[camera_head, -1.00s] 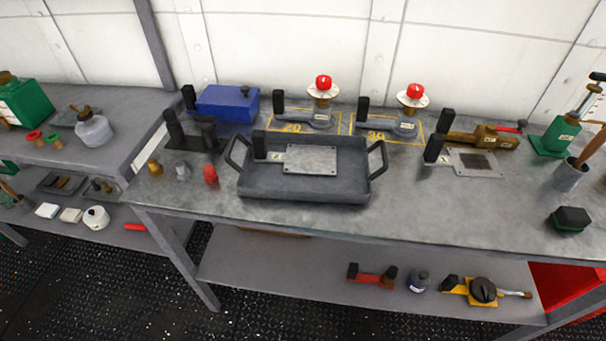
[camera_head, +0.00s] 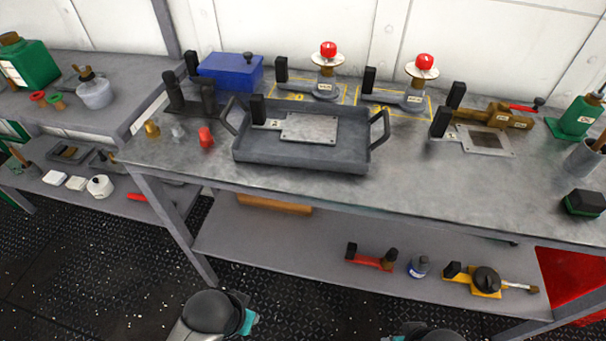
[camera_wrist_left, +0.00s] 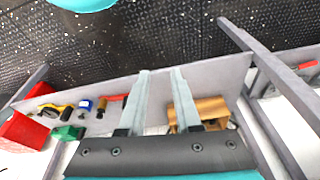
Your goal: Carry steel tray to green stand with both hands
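The grey steel tray (camera_head: 300,158) with two upright dark end handles rests on the metal workbench. A flat plate with a black grip (camera_head: 310,127) lies in it. No gripper touches the tray. My left gripper (camera_wrist_left: 161,72) shows in the left wrist view, its two pale fingers apart with nothing between them. In the head view only rounded parts of my arms show at the bottom edge; my right gripper is out of view. A green upright piece on a green base (camera_head: 574,120) stands at the bench's right end; I cannot tell whether it is the green stand.
Close around the tray are a blue box (camera_head: 229,72), a small red piece (camera_head: 206,137), two red-knobbed tools in yellow outlines and a plate tool (camera_head: 485,140). Bare bench lies right of the tray's front. The lower shelf (camera_head: 300,240) holds several tools.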

